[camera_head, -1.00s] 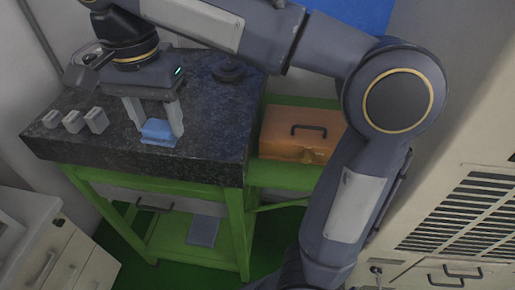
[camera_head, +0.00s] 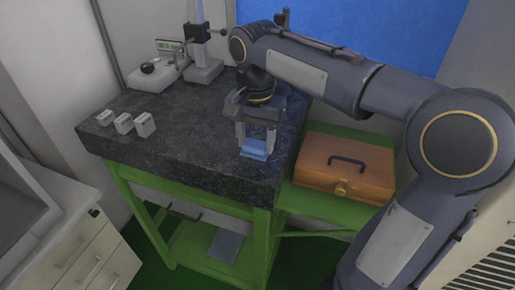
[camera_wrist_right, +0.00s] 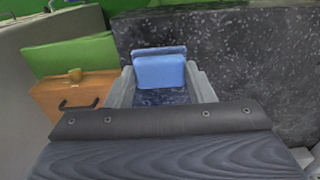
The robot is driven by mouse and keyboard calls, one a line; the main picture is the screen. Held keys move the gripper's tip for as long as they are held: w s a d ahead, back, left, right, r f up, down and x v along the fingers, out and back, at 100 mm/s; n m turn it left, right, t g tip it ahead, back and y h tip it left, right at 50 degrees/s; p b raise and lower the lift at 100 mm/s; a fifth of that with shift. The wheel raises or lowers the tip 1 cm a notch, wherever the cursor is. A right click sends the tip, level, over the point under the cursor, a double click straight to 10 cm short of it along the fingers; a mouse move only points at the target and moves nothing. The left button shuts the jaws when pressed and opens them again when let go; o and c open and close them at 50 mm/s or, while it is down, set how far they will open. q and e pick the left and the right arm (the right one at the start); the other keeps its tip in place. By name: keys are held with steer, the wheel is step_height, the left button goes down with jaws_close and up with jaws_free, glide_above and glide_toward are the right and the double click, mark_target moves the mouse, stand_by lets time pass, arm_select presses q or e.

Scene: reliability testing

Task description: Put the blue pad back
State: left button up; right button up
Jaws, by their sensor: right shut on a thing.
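The blue pad (camera_head: 254,148) is between the fingertips of my right gripper (camera_head: 256,140), over the right front part of the dark speckled stone table top (camera_head: 165,140). My right gripper points down and is shut on the pad. In the right wrist view the blue pad (camera_wrist_right: 160,70) sits between the two grey fingers, with a darker blue strip along its far edge. I cannot tell whether the pad touches the stone. My left gripper is not in view.
Several small grey blocks (camera_head: 123,123) stand at the table's left. A measuring stand (camera_head: 203,68) and a white device (camera_head: 153,77) are at the back. An orange case (camera_head: 345,170) lies on the green stand at right. A grey plate (camera_head: 225,246) lies on the lower shelf.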

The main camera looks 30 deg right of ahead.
mark_target(257, 142)
steer(key=shift+w+d+f, duration=0.1)
steer(key=shift+d+f, duration=0.05)
steer(key=shift+f, duration=0.8)
steer(key=shift+d+f, duration=0.1)
steer(key=shift+f, duration=0.8)
steer(key=shift+f, duration=0.2)
steer(key=o, duration=0.9)
steer(key=shift+r, duration=0.1)
step_height(257, 142, up, 12)
steer(key=shift+r+p, duration=0.15)
steer(key=shift+p, duration=0.25)
steer(key=s+a+f+n+t+y, duration=0.1)
steer(key=s+f+n+t, duration=0.1)
steer(key=s+f, duration=0.3)
steer(key=s+a+f+n+t+y, duration=0.1)
steer(key=s+f+n, duration=0.2)
steer(key=s+f, duration=0.3)
steer(key=s+a+f+n+t+y, duration=0.1)
steer(key=s+a+f+n+t, duration=0.1)
steer(key=s+f, duration=0.4)
steer(key=shift+a+f+n+t+y, duration=0.1)
steer(key=shift+f+n+t+y, duration=0.2)
steer(key=shift+f+n+y, duration=0.25)
